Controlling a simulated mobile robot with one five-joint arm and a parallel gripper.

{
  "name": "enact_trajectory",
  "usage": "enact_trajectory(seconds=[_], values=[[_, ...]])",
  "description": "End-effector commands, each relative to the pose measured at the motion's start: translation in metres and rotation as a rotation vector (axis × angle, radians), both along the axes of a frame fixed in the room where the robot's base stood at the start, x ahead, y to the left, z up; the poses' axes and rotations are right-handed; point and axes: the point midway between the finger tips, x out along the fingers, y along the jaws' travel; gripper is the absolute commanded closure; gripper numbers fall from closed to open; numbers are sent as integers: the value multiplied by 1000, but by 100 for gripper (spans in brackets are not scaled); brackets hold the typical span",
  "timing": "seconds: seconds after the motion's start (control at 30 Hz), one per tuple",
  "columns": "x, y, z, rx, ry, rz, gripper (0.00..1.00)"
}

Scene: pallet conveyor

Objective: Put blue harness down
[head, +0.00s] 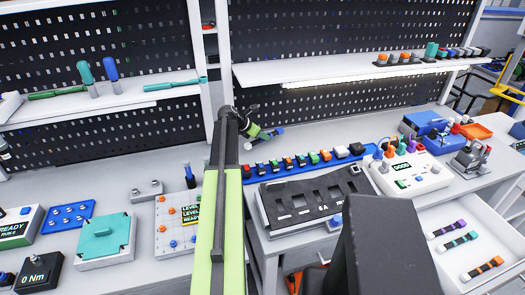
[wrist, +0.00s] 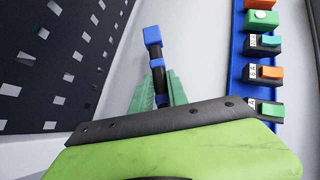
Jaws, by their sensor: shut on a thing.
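The blue harness (wrist: 152,37) is a short black piece with blue ends and bands. My gripper (wrist: 158,92) is shut on it, its green fingers around the harness's lower part in the wrist view. The harness's upper end sticks out past the fingers. In the head view my gripper (head: 259,133) is near the back of the bench, in front of the pegboard, and the harness (head: 277,132) shows as a small blue and black piece. I cannot tell whether it touches the bench top.
A blue rail (head: 312,165) with several coloured modules lies right of my gripper. A black slotted fixture (head: 315,201) is in front. An open drawer (head: 444,264) at right holds several harnesses, purple, teal and orange. The pegboard (wrist: 50,60) is close on the left.

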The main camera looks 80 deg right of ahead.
Motion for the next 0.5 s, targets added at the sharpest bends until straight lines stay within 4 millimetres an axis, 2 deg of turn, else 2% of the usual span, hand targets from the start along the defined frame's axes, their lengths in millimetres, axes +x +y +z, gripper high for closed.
enact_trajectory(seconds=[0.03,0.1,0.33,0.5], values=[[9,-6,-10,1,1,1,100],[14,-8,-12,0,1,-1,100],[17,-8,-16,0,0,-3,100],[17,-8,-46,0,-1,-2,100]])
